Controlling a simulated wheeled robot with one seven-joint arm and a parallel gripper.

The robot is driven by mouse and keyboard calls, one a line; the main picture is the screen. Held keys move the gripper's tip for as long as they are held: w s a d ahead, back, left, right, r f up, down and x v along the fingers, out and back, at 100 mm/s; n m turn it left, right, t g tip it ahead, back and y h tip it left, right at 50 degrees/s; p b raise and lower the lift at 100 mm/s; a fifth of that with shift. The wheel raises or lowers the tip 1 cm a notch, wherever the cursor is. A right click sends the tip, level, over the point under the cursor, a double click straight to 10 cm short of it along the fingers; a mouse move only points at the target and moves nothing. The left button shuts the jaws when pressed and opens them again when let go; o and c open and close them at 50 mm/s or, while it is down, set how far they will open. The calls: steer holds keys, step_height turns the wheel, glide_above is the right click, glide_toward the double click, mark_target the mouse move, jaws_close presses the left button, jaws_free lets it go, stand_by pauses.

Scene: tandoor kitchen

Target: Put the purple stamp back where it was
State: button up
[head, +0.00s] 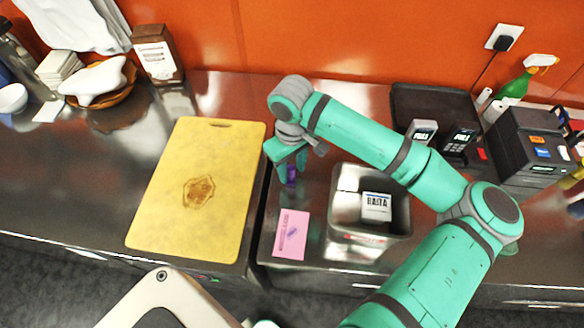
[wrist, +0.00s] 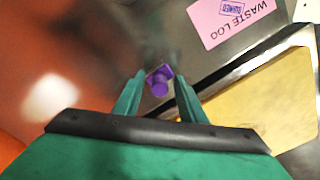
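The purple stamp (head: 291,175) is upright on or just above the steel counter, left of the steel pan; I cannot tell if it touches the counter. In the wrist view the stamp (wrist: 160,80) lies between my fingertips, its round handle toward the camera. My gripper (head: 290,168) points down over it. In the wrist view my gripper (wrist: 159,85) has its two fingers apart, with a narrow gap on each side of the handle. The pink waste log card (head: 291,235) lies nearer the counter's front edge and bears a purple stamp mark, also in the wrist view (wrist: 231,18).
A yellow cutting board (head: 205,150) lies to the left. The steel pan (head: 372,237) with a white labelled box (head: 376,206) is at right. A dark tray (head: 432,103) with small devices and a black machine (head: 528,150) stand behind at right.

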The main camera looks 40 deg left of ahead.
mark_target(292, 169)
step_height(292, 169, up, 12)
stand_by(0.5)
stand_by(0.5)
